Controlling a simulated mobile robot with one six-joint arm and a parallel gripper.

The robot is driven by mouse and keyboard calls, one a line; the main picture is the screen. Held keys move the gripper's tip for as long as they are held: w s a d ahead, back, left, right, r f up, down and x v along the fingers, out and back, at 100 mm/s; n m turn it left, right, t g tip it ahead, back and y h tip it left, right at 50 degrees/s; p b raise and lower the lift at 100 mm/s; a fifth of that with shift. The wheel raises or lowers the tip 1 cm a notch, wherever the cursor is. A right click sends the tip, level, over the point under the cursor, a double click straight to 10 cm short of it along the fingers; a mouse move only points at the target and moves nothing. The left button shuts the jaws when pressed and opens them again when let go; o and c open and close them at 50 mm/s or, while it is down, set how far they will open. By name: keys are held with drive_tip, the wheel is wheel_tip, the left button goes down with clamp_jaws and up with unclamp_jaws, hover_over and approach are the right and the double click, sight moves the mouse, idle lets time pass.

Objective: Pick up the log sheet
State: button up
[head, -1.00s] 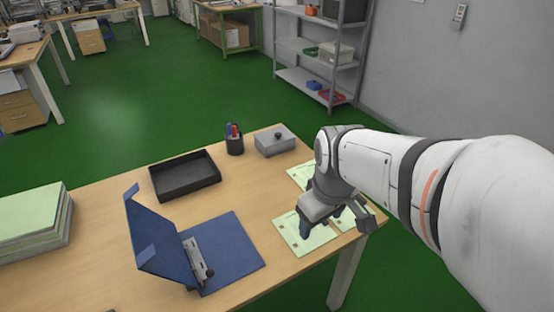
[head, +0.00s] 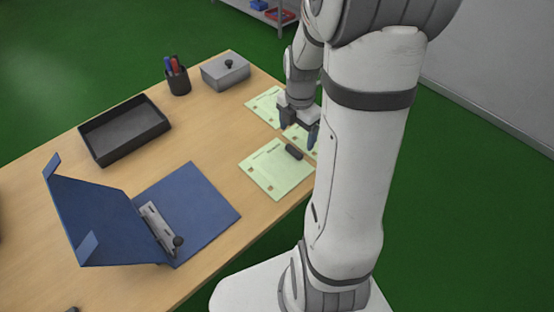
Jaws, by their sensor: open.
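Three pale green printed sheets lie flat at the right end of the wooden table: a near sheet (head: 270,172), a far sheet (head: 262,103) and a third sheet (head: 301,140) partly hidden behind my arm. I cannot tell which of them is the log sheet; their print is too small to read. A small dark block (head: 294,151) rests at the upper right part of the near sheet. My gripper (head: 298,132) points down over the third sheet, with its fingers apart and nothing seen between them. Whether the fingertips touch the sheet is unclear.
An open blue binder (head: 205,208) lies left of the near sheet, its cover standing up. A black tray (head: 125,132), a pen cup (head: 178,80) and a grey lidded box (head: 226,72) stand farther back. Bare table (head: 215,135) lies between tray and sheets.

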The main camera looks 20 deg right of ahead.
sight(296, 149)
wheel_tip(296, 149, down, 6)
drive_tip(key=shift+w+f+b, duration=0.15)
drive_tip(key=shift+b, duration=0.15)
drive_tip(key=shift+c, duration=0.2)
drive_tip(key=c, duration=1)
